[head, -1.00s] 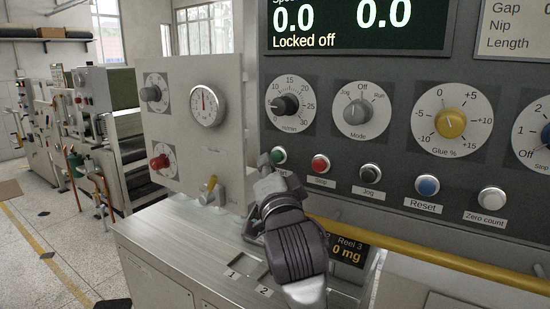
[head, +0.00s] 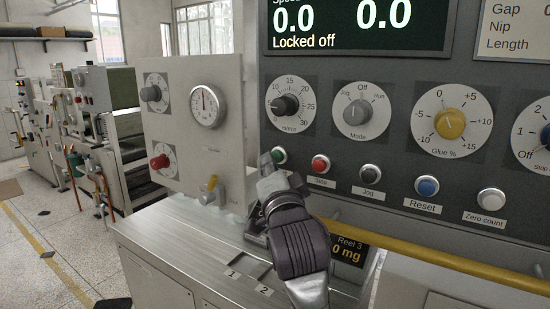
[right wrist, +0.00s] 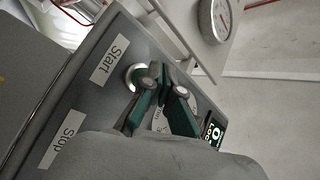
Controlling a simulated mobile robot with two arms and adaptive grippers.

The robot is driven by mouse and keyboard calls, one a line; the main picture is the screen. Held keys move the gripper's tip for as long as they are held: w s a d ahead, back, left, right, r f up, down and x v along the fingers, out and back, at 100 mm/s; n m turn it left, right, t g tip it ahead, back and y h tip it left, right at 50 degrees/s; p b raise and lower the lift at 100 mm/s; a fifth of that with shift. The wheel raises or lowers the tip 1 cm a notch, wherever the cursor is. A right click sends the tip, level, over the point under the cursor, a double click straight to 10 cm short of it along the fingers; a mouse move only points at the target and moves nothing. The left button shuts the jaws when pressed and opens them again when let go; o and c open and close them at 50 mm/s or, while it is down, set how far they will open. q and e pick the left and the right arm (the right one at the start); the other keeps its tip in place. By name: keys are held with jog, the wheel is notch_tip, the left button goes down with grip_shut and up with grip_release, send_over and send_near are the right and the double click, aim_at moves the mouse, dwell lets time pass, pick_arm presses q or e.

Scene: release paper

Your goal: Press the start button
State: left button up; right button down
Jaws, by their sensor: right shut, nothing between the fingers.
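The green start button (head: 279,155) sits at the left end of the button row on the grey control panel, in a silver ring. In the head view my right gripper (head: 266,160) is just left of and in front of it, covering its label. In the right wrist view the "Start" label (right wrist: 110,60) is readable, and the closed fingertips (right wrist: 164,82) are at the button's silver ring (right wrist: 131,76), hiding most of the button. I cannot tell whether they touch it. The right gripper is shut and empty. My left gripper is not in view.
A red button (head: 320,164) and a black Jog button (head: 370,173) are to the right. A yellow rail (head: 430,262) runs below the panel. A screen (head: 357,22) above reads 0.0 and "Locked off". A pale panel with a gauge (head: 207,106) stands left.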

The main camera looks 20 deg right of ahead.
jog(key=shift+w+d, duration=0.25)
jog(key=shift+d, duration=0.1)
dwell(0.5)
dwell(0.3)
jog(key=shift+s+a, duration=0.55)
jog(key=shift+a, duration=0.1)
